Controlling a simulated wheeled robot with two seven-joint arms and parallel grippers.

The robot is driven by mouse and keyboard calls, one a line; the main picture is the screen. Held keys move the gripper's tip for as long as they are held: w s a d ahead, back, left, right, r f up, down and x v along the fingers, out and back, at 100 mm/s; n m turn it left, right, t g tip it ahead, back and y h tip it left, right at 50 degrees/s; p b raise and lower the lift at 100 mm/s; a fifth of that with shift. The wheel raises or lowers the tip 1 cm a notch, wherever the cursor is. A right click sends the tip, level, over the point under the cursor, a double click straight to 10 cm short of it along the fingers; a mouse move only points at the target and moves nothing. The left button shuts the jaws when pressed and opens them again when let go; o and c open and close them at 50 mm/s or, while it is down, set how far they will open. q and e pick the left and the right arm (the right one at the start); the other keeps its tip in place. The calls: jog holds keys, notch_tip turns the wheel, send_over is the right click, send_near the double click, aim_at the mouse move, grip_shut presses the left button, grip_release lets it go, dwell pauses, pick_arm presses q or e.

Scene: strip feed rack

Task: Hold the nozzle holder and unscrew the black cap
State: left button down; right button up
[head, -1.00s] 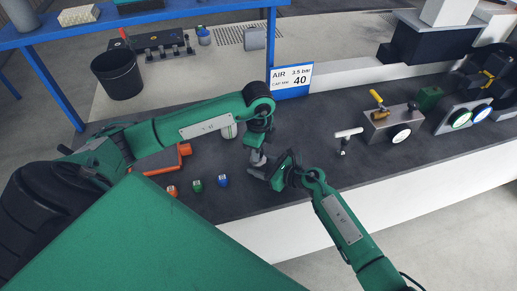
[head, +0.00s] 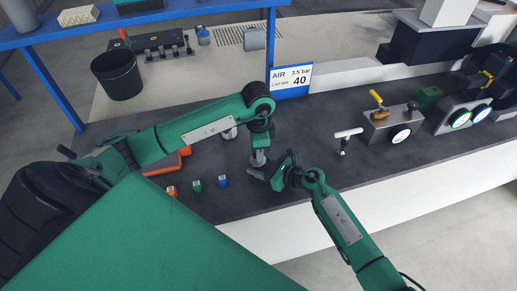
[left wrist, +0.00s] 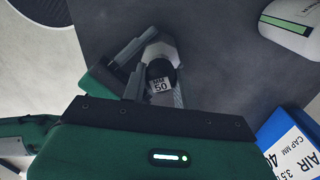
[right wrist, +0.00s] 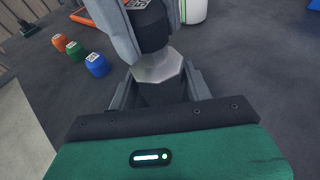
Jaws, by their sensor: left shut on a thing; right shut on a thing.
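The nozzle holder has a pale hexagonal collar (right wrist: 158,66) and a dark body below it. My right gripper (right wrist: 160,95) is shut on the body; in the head view this gripper (head: 272,176) is low over the bench. The black cap (right wrist: 152,26) sits on top of the collar, in line with it. Its label reads "MM 50" in the left wrist view (left wrist: 160,84). My left gripper (left wrist: 155,75) is shut on the cap from above; in the head view it (head: 259,158) meets the right one. Fingers hide much of both parts, and any gap between cap and collar is unclear.
A sign (head: 290,80) reads AIR 3.5 bar, CAP MM 40. A white-handled tool (head: 347,134) stands to the right. A white container (left wrist: 292,25) is near my left gripper.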

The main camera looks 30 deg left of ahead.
pick_arm(q)
jog(key=shift+s+d+f, duration=0.1)
jog(key=shift+f, duration=0.05)
pick_arm(e)
jog(key=shift+d+f, duration=0.1)
jog(key=shift+f, duration=0.25)
pick_arm(q)
jog(key=c, duration=1)
grip_release()
